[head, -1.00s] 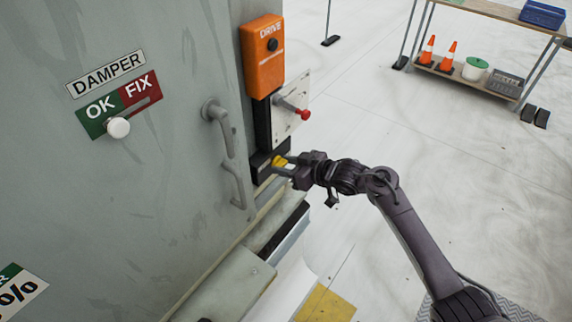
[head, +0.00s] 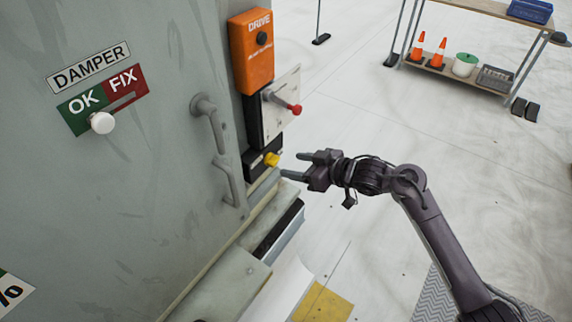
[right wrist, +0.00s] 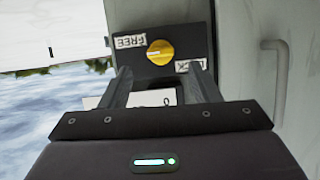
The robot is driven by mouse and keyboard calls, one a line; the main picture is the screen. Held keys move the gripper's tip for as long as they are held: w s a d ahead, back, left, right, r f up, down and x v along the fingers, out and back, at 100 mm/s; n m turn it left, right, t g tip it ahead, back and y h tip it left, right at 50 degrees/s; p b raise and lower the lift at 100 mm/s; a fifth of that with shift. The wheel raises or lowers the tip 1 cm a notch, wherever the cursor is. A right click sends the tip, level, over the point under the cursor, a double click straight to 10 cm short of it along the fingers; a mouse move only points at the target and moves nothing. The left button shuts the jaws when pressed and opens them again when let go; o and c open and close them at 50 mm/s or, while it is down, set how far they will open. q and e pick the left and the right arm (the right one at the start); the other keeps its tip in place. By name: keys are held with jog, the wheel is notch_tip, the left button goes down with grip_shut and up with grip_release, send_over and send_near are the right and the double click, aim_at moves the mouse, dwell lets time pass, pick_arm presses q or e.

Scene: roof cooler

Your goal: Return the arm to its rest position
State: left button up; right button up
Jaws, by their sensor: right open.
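My right gripper (head: 291,165) is open and empty. It is in the air just right of a yellow knob (head: 271,159) on a black box on the cabinet's side, and a gap shows between them. In the right wrist view the yellow knob (right wrist: 160,52) is on its black plate (right wrist: 187,42), between labels FREE and one partly hidden that seems to read LOCK. The two fingers (right wrist: 160,90) stand apart below the knob. My left gripper is in no view.
The grey cabinet (head: 150,200) fills the left, with a door handle (head: 222,150) and a white damper knob (head: 102,123). An orange drive box (head: 252,50) and a red-tipped lever (head: 290,105) are above the yellow knob. Floor to the right is open; a shelf (head: 480,75) stands far back.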

jog(key=shift+s+d+r, duration=0.25)
jog(key=shift+s+d, duration=0.15)
jog(key=shift+d, duration=0.05)
jog(key=shift+f, duration=0.1)
jog(key=s+d+f+m+h+b, duration=0.1)
jog(key=s+d+f+m+h, duration=0.15)
jog(key=f, duration=0.85)
jog(key=s+d+f+m+h+b, duration=0.1)
jog(key=d+f+m, duration=0.15)
jog(key=f, duration=0.85)
jog(key=s+d+f+m+g+h, duration=0.1)
jog(key=s+d+f+h, duration=0.15)
jog(key=s+f, duration=0.4)
jog(key=s+d+f+m+h, duration=0.1)
jog(key=s+d+f, duration=0.25)
jog(key=f, duration=0.65)
jog(key=s+d+f+g+h, duration=0.1)
jog(key=s+f, duration=0.4)
jog(key=s, duration=0.6)
jog(key=s+d+f+g+h+b, duration=0.1)
jog(key=s+d+f+g, duration=0.2)
jog(key=s, duration=0.9)
jog(key=s+d+f+m+g+h, duration=0.1)
jog(key=s+d+f+h, duration=0.1)
jog(key=s+f, duration=0.7)
jog(key=s, duration=0.2)
jog(key=shift+s+d+f+g+b, duration=0.15)
jog(key=shift+s+d+g+b, duration=0.15)
jog(key=shift+s+g, duration=0.1)
